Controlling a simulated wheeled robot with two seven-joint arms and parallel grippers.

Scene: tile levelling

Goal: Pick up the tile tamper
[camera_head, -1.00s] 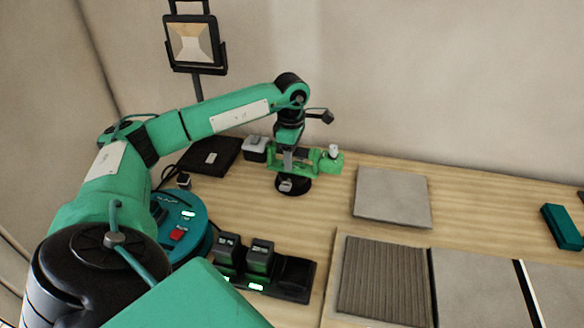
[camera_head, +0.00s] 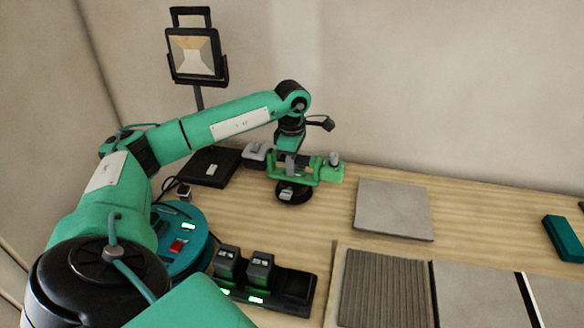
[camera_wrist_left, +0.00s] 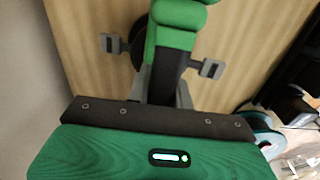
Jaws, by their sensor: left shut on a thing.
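The tile tamper is a green-handled tool with a round black foot (camera_head: 294,192). It stands upright at the back of the wooden bench in the head view. My left gripper (camera_head: 292,165) points down from above and is shut on its green handle. In the left wrist view the green handle (camera_wrist_left: 176,36) runs between the fingers of my left gripper (camera_wrist_left: 162,55), and part of the dark foot shows behind it. I cannot tell whether the foot touches the wood. My right gripper is not in view.
A grey tile (camera_head: 393,209) lies right of the tamper. A ribbed bed (camera_head: 384,290) and more tiles fill the front right. A battery charger (camera_head: 290,290), a teal round device (camera_head: 184,255) and a black case (camera_head: 208,167) are at left. A work lamp (camera_head: 197,54) stands behind.

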